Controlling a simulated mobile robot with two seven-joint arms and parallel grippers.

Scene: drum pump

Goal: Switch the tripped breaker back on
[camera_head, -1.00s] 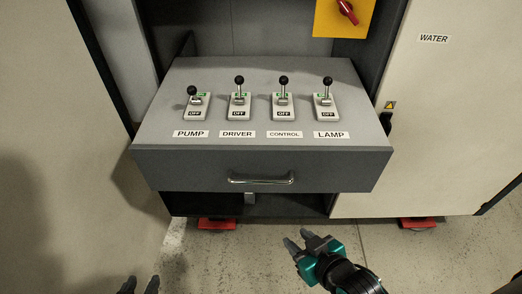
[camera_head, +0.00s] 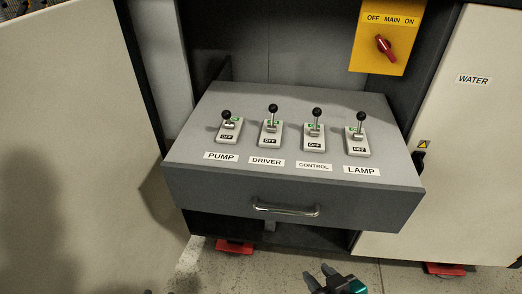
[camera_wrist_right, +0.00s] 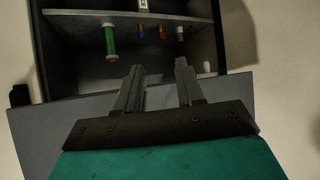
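Four breakers stand on a grey sloping panel (camera_head: 290,100): PUMP (camera_head: 229,130), DRIVER (camera_head: 270,132), CONTROL (camera_head: 314,136) and LAMP (camera_head: 358,141). Each has a black-knobbed lever and an OFF label. The PUMP lever sits lower than the other three, which stand taller. My right gripper (camera_head: 320,277) is at the bottom, in front of and below the panel, touching nothing. In the right wrist view its fingers (camera_wrist_right: 158,88) are apart and empty. Only the tips of my left gripper (camera_head: 159,291) show at the bottom edge, apart.
A drawer handle (camera_head: 286,210) is on the panel's front. A yellow main switch (camera_head: 388,38) with a red knob is above right. Pale cabinet walls flank the panel. The right wrist view shows a shelf with a green cylinder (camera_wrist_right: 110,42) and small coloured parts.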

